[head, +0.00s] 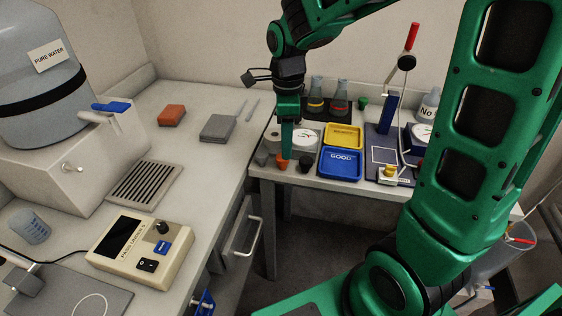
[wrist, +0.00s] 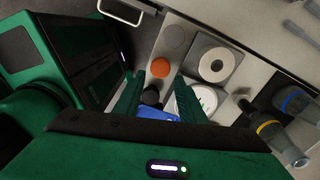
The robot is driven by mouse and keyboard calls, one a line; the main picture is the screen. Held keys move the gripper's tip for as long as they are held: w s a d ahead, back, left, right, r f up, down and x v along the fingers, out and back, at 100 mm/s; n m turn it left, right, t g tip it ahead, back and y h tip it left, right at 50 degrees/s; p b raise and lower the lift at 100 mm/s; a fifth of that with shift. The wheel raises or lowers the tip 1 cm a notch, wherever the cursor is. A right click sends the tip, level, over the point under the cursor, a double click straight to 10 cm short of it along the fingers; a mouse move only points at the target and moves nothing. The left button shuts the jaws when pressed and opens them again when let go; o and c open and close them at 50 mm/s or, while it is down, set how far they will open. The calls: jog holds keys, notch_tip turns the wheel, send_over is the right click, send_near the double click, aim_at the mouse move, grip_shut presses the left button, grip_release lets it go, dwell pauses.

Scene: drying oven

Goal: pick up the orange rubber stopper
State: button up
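The orange rubber stopper (head: 282,162) stands on the table near its left front edge, between a grey stopper (head: 262,158) and a black stopper (head: 304,166). In the wrist view the orange stopper (wrist: 161,67) shows as a round top just beyond the fingertips, roughly midway between them. My gripper (head: 287,154) points down over the stopper and partly hides it in the head view. In the wrist view my gripper (wrist: 160,80) has its two green fingers apart with nothing held. I cannot tell whether a finger touches the stopper.
A white roll on a grey base (wrist: 215,64) and a round dial (head: 304,139) stand close by. The blue GOOD tray (head: 340,164) and yellow tray (head: 344,136) lie to the right. Flasks (head: 316,90) stand behind. The left counter (head: 205,95) has bare room.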

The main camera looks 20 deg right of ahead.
aim_at(283, 163)
jog(key=shift+w+a+f, duration=0.1)
jog(key=shift+f, duration=1.45)
jog(key=shift+a+f, duration=0.1)
jog(key=shift+f, duration=1.4)
jog(key=c, duration=0.8)
